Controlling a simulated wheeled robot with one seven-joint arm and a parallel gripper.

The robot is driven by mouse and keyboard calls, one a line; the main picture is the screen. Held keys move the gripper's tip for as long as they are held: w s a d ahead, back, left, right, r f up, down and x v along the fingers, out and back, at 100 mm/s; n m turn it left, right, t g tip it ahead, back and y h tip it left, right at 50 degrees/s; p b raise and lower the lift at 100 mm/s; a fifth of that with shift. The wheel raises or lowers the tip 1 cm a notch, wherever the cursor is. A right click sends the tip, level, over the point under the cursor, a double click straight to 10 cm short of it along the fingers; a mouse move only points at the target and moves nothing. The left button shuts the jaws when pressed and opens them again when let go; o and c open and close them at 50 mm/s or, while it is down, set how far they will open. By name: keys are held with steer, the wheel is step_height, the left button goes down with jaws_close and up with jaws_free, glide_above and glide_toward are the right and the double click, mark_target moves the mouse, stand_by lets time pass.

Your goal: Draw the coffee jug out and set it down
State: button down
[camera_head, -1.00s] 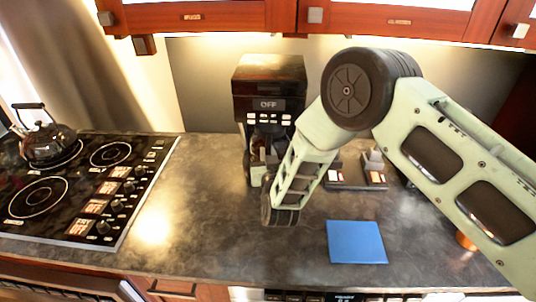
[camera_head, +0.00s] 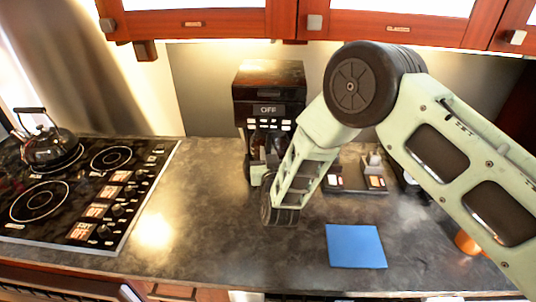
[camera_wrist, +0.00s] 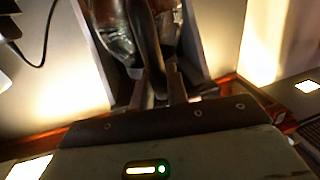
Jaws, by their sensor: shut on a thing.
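The coffee maker (camera_head: 268,88) stands at the back of the counter, black, with "OFF" on its display. The coffee jug (camera_head: 257,147) is in its bay, mostly hidden behind my arm; its glass and dark handle show in the wrist view (camera_wrist: 152,45). My gripper (camera_wrist: 158,88) is shut on the jug's handle, one finger on each side of it. Whether the jug touches the base of the machine cannot be told. A blue square mat (camera_head: 356,246) lies flat and empty on the counter at the front right.
A stove (camera_head: 80,190) with a kettle (camera_head: 50,145) is at the left. A dark tray (camera_head: 345,181) with small items stands right of my arm. An orange object (camera_head: 466,243) is partly hidden at the right. Cabinets hang above. The counter around the mat is clear.

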steer(key=shift+s+r, duration=0.1)
steer(key=shift+r, duration=0.05)
steer(key=s+b, duration=0.1)
steer(key=s, duration=1.7)
steer(key=shift+s+a, duration=0.35)
steer(key=shift+s, duration=0.05)
stand_by(1.3)
